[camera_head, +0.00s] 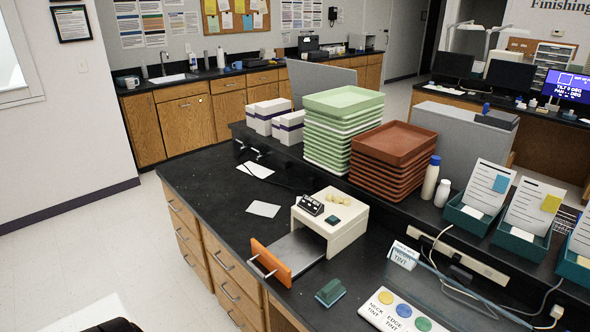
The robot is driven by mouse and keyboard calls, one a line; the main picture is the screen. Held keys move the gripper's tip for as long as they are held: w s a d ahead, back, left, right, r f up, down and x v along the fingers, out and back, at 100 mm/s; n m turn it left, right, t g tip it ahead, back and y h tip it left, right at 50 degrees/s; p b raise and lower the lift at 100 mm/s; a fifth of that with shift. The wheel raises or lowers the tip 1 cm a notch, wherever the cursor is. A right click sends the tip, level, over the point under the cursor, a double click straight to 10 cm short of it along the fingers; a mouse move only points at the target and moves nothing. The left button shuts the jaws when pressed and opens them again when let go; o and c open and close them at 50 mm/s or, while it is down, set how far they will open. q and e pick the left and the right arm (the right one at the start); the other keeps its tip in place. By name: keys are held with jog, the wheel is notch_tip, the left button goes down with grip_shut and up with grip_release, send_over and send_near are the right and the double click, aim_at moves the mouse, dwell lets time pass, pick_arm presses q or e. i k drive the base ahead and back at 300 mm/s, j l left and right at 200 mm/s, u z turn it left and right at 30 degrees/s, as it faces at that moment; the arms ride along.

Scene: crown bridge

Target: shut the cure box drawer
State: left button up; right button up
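The cure box (341,235) is a cream box on the black bench top, with a small dark device and yellowish pieces on its top. Its drawer stands open, pulled out towards the lower left. The tray's exposed part looks empty. The drawer front is near the bench's left edge. Neither of my grippers can be made out in the head view.
A green block (330,292) lies on the bench just right of the drawer. A tint board (400,312) with coloured discs is further right. Green trays (343,104) and brown trays (395,145) stand stacked behind the box. White papers (263,209) lie left of it. Floor is clear at left.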

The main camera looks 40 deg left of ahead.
aim_at(293, 254)
jog(key=u, duration=1.6)
